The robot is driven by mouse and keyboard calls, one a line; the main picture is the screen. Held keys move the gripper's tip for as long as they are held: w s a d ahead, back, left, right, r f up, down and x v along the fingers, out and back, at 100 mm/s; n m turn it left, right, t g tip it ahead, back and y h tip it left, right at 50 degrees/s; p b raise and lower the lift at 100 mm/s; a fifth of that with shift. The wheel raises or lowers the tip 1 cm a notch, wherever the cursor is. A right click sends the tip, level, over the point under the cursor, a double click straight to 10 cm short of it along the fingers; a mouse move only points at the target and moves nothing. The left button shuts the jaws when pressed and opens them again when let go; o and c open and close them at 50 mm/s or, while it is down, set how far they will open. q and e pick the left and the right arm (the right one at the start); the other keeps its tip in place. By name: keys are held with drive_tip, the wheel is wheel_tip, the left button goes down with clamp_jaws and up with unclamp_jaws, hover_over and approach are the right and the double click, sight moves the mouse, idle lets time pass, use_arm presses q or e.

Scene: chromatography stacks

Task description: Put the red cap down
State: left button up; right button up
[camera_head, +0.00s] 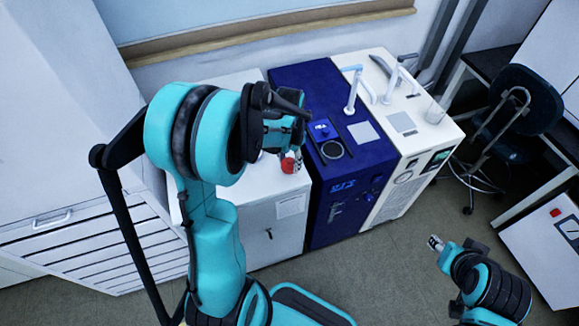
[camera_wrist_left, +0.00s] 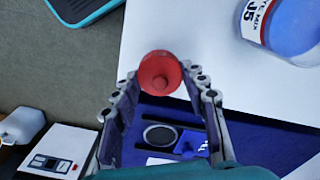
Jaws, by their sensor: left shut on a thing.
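The red cap (camera_head: 288,165) is in my left gripper (camera_head: 290,156), over the white cabinet top near its border with the blue unit. In the left wrist view the red cap (camera_wrist_left: 160,73) sits between the two fingertips of my left gripper (camera_wrist_left: 160,84), which are shut on its sides. I cannot tell whether the cap touches the white top. My left arm hides part of that top in the head view. My right gripper (camera_head: 436,243) is low at the right, over the floor, too small to read its jaws.
A bottle with blue contents (camera_wrist_left: 290,28) stands on the white top (camera_wrist_left: 195,30). The blue unit (camera_head: 355,185) has a dark-rimmed round opening (camera_head: 332,149) and a small blue piece (camera_head: 321,130). A cream unit (camera_head: 400,125) adjoins it. A dark chair (camera_head: 520,100) stands right.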

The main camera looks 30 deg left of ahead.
sight(289, 162)
use_arm(q)
wheel_tip(289, 162, down, 3)
drive_tip(key=shift+f+b, duration=0.1)
drive_tip(key=shift+b, duration=0.3)
drive_tip(key=o, duration=0.9)
